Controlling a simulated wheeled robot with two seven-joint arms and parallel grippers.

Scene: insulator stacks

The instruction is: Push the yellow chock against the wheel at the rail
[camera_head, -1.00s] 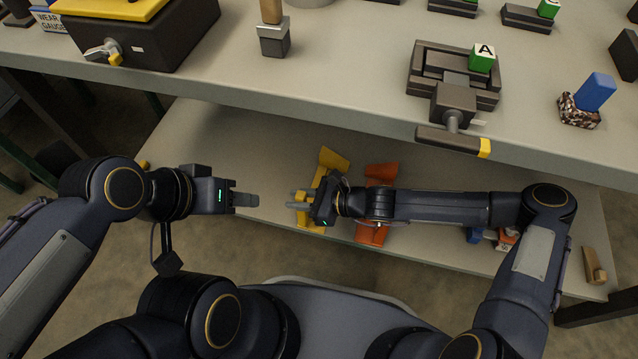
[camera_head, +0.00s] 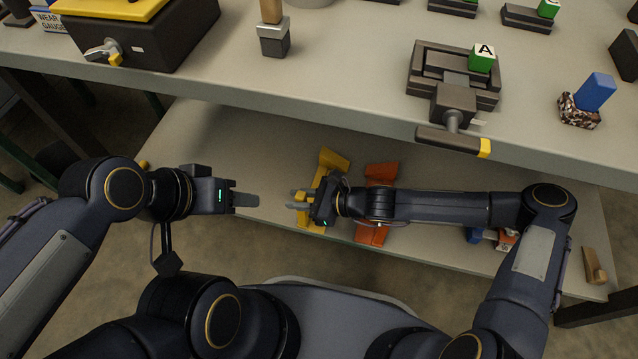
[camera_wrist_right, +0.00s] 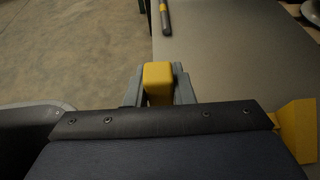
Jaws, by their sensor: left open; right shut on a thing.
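The yellow chock (camera_head: 333,160) is on the lower shelf in the head view, its middle hidden under my right gripper (camera_head: 298,200). In the right wrist view, my right gripper (camera_wrist_right: 158,88) is shut on a yellow upright part of the chock (camera_wrist_right: 158,76), one finger on each side. Another yellow piece (camera_wrist_right: 297,130) shows at the right edge of that view. My left gripper (camera_head: 257,200) is open and empty over the lower shelf, left of the chock and apart from it. I cannot make out a wheel or a rail.
An orange piece (camera_head: 381,172) lies just right of the chock, partly under my right forearm. The upper table (camera_head: 340,80) overhangs the lower shelf and carries a dark vise with a green "A" block (camera_head: 482,58). The lower shelf (camera_head: 215,140) is bare at left.

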